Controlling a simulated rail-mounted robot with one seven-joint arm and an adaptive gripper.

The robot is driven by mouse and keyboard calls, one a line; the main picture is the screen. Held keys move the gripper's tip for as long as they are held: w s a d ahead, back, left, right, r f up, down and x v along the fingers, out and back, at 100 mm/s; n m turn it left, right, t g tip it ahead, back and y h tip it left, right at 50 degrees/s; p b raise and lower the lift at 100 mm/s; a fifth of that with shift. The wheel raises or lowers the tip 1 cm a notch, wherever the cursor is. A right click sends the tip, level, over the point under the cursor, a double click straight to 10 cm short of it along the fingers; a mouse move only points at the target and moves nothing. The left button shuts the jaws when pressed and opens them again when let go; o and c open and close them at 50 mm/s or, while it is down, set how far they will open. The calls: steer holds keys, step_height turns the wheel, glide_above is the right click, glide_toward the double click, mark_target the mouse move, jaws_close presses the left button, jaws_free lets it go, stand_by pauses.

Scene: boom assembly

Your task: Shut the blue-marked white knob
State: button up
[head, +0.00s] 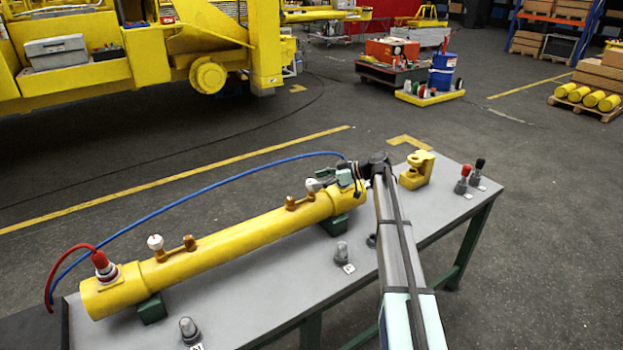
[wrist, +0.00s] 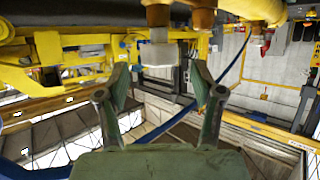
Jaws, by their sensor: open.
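A long yellow cylinder (head: 230,235) lies on the grey table, with two white knobs on brass fittings. One white knob (head: 155,242) is near its left end, away from my gripper. The other white knob (head: 313,185) is near the right end, close to my gripper (head: 328,180). In the wrist view, a white knob (wrist: 157,50) is just beyond and between the fingertips of my gripper (wrist: 160,82). The fingers are spread apart with nothing between them. I cannot make out a blue mark on either knob.
A blue hose (head: 200,193) arches behind the cylinder to near my gripper. A red-capped fitting (head: 102,264) with a red hose is at the left end. A yellow bracket (head: 417,170) and small capped parts (head: 463,180) stand at the right of the table (head: 290,290).

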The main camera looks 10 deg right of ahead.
mark_target(313, 182)
steer(key=shift+p+x, duration=0.4)
steer(key=shift+x, duration=1.25)
steer(key=c, duration=1.2)
steer(key=shift+o, duration=0.3)
